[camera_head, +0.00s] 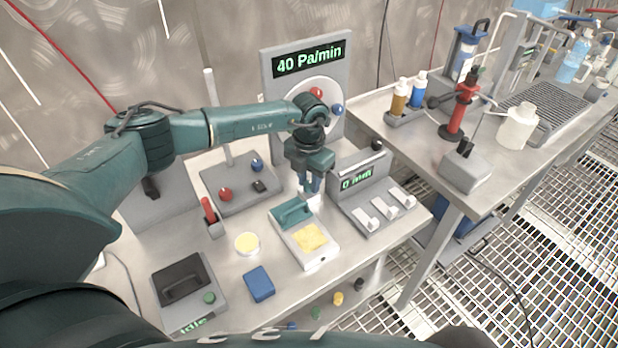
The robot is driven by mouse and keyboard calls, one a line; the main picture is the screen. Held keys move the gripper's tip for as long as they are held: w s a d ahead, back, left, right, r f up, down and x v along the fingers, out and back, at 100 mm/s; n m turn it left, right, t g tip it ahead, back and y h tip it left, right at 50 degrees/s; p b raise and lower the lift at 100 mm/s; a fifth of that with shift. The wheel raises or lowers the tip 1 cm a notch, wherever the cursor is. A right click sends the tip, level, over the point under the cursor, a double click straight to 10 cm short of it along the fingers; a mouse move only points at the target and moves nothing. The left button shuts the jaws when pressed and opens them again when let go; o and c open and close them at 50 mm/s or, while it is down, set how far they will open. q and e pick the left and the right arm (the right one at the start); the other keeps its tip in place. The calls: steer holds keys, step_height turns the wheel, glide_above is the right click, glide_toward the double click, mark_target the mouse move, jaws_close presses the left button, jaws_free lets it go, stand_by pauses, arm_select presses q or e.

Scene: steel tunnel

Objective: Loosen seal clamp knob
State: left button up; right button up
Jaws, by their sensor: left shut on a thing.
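A grey upright panel (354,62) at the back of the bench shows "40 Pa/min" in green. Below the readout is a pale round plate (300,88) with a red knob (317,93) and a blue knob (338,109); my arm hides part of the plate. I cannot tell which knob is the seal clamp knob. My left gripper (310,186) points down in front of the panel, below these knobs. Its fingers are shut on a small pale thing (312,199), mostly hidden between and below them. My right gripper is not in view.
A grey device with white switches (387,208) stands right of the gripper. A tray with a green handle (316,262) is just in front. A board with red and blue knobs (240,203) lies left. A blue block (259,284) and black-lidded box (189,290) are nearer.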

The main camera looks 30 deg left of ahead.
arm_select(q)
steer(key=shift+n, duration=1)
steer(key=n, duration=0.2)
steer(key=shift+r+n+p, duration=0.1)
steer(key=shift+n+p, duration=0.2)
steer(key=shift+p, duration=0.1)
steer(key=n, duration=0.2)
steer(key=shift+n+p, duration=0.4)
steer(key=shift+n, duration=0.8)
steer(key=shift+n+p, duration=0.55)
steer(key=shift+n, duration=1.05)
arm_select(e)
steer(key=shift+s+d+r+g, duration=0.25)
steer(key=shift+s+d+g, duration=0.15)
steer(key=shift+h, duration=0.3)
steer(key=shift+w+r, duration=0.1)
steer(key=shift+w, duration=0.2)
